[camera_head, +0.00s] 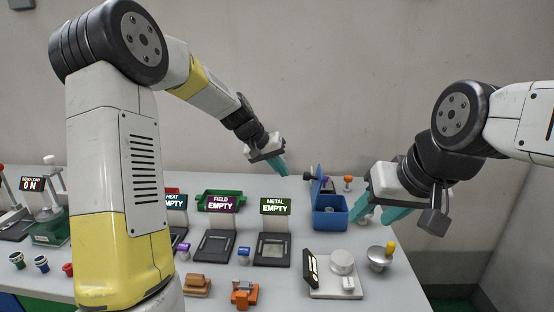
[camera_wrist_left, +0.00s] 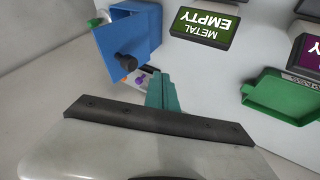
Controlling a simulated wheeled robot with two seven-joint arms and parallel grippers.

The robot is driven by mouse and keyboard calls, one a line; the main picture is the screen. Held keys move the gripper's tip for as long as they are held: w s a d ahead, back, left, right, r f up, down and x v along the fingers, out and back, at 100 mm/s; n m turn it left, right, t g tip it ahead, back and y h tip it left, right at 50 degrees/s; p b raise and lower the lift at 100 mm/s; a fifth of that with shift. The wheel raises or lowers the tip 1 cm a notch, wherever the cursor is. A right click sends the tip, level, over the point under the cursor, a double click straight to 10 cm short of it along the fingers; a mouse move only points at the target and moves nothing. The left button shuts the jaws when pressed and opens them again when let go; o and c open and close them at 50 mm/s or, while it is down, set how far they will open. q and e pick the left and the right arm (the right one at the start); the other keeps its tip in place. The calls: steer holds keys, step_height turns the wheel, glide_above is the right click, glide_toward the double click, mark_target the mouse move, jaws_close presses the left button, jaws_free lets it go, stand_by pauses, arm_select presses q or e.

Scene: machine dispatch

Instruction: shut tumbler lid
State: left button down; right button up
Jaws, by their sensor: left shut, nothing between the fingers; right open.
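The tumbler is a blue box (camera_head: 330,212) at the back right of the table, and its blue lid (camera_head: 318,181) stands raised. In the left wrist view the blue tumbler (camera_wrist_left: 143,28) is at upper left, with a black knob (camera_wrist_left: 125,62) on it facing the camera. My left gripper (camera_head: 284,169) is shut and empty, above and to the left of the raised lid; its teal fingertips also show in the left wrist view (camera_wrist_left: 162,92), close to the knob in the picture. My right gripper (camera_head: 379,212) is open and empty, just right of the tumbler.
A METAL EMPTY sign (camera_head: 275,206) with its pad stands left of the tumbler, and a green tray (camera_head: 220,199) lies behind. A white scale-like device (camera_head: 336,275) and a silver dish with a yellow knob (camera_head: 379,259) are in front. An orange knob (camera_head: 348,180) is behind the tumbler.

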arm_select(q)
steer(key=shift+d+f, duration=0.15)
steer(key=shift+d, duration=0.9)
steer(key=shift+d+f, duration=0.15)
steer(key=shift+d, duration=0.9)
steer(key=shift+d+r, duration=0.1)
steer(key=shift+d, duration=0.05)
